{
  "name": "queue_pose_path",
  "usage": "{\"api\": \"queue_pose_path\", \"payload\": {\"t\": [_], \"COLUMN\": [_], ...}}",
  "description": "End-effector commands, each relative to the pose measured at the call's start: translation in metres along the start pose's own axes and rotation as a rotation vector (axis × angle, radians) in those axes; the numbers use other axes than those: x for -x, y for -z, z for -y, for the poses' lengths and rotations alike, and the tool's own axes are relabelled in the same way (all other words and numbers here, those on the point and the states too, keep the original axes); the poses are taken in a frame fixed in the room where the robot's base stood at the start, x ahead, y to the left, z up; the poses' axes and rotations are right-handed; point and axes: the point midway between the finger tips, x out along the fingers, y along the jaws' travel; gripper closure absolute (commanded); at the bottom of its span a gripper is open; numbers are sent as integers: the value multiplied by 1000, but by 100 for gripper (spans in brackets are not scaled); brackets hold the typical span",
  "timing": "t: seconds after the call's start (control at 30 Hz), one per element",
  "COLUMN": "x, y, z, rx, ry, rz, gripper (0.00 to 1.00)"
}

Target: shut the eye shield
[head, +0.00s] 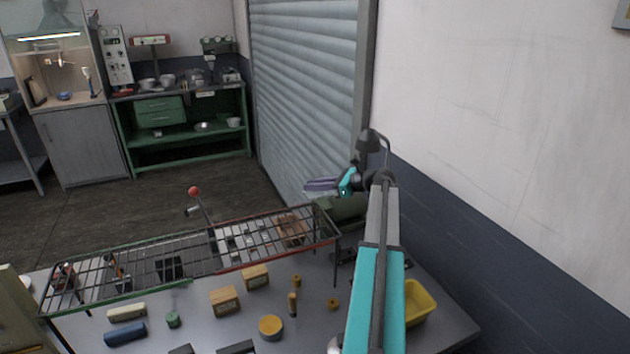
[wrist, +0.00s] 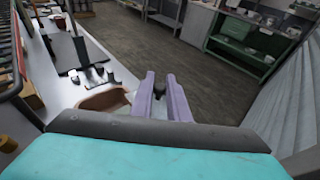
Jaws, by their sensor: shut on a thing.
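My gripper (head: 321,184) reaches out over the far right end of the bench, beside a green machine body (head: 345,209). In the wrist view its two lavender fingers (wrist: 161,80) are closed around a small dark knob (wrist: 159,90). A pale see-through panel, seemingly the eye shield (wrist: 205,104), shows beside the fingers, and the knob appears to belong to it. Its outline is faint and its angle is hard to tell. The lower part of the machine is hidden by my gripper and wrist.
A wire rack (head: 190,255) runs along the bench, with a red-knobbed lever (head: 195,192) behind it. Wooden blocks, a yellow disc (head: 271,327) and a yellow bin (head: 418,302) lie in front. A roller shutter (head: 305,90) and wall stand close on the right. The floor beyond is clear.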

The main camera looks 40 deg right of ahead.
Motion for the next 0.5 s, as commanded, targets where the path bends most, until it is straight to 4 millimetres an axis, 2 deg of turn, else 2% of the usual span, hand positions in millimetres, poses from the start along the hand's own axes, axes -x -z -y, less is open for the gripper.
{"api": "queue_pose_path", "payload": {"t": [0.4,0.43,0.5], "x": [0,0,0], "y": [2,2,2], "z": [0,0,0], "rx": [-13,-13,-13], "ry": [-4,-4,-4], "rz": [-15,-16,-15], "gripper": [100,80,68]}}
